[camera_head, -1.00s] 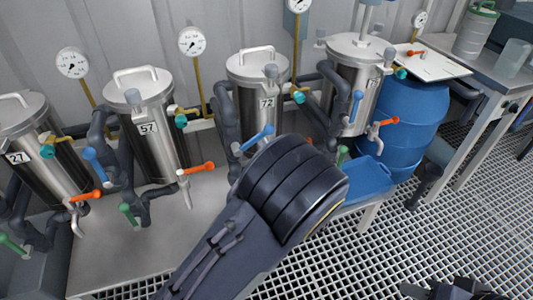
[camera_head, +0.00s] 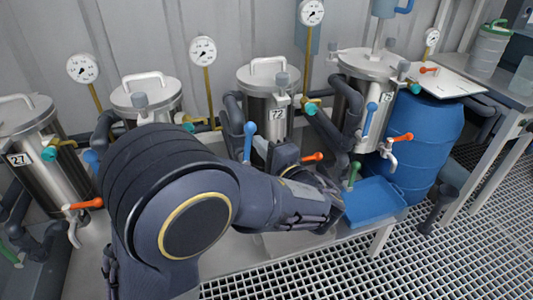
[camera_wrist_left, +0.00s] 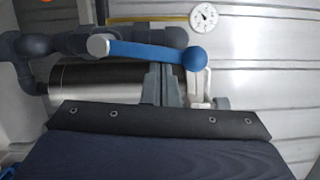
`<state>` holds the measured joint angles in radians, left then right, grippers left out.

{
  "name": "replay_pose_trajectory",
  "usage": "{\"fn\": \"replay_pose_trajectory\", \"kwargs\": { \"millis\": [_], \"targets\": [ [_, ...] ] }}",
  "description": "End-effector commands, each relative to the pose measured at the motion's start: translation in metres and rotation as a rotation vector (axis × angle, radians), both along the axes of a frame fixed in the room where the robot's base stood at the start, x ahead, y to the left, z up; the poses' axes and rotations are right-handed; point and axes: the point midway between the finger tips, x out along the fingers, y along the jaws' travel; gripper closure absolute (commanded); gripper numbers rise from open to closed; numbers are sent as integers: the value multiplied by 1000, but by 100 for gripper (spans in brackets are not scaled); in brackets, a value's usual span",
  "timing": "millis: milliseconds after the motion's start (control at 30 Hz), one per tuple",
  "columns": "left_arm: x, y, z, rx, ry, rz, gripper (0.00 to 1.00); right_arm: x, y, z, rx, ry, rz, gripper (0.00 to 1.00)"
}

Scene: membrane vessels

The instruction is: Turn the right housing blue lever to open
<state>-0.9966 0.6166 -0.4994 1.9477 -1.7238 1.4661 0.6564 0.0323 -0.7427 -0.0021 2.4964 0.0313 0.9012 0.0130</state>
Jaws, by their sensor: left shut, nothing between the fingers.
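Several steel housings stand in a row. The housing numbered 72 (camera_head: 258,100) has a blue lever (camera_head: 250,140) that now stands nearly upright. The far right housing (camera_head: 378,75) also has a blue lever (camera_head: 369,116), nearly upright. My left arm reaches across the front, and my left gripper (camera_head: 285,153) is beside the lower front of housing 72, just right of its lever. In the left wrist view a blue lever with a ball end (camera_wrist_left: 150,53) lies across, just beyond the shut, empty fingers (camera_wrist_left: 176,86); contact is unclear. My right gripper is out of view.
Orange levers (camera_head: 313,157) and a green lever (camera_head: 354,173) stick out near the gripper. A blue tray (camera_head: 375,200) and blue barrel (camera_head: 428,130) are at the right. Pressure gauges (camera_head: 204,51) stand behind. The grated floor (camera_head: 400,270) is open at front right.

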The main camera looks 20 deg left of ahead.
Motion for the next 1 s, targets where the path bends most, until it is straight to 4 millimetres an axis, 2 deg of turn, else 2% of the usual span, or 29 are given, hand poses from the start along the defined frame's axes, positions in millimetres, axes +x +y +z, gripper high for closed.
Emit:
{"fn": "replay_pose_trajectory", "kwargs": {
  "millis": [300,1000],
  "targets": [
    [-4,7,3,-96,-63,2,100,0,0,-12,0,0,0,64],
    [-3,5,4,-109,-73,1,100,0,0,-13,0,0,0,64]
  ]
}}
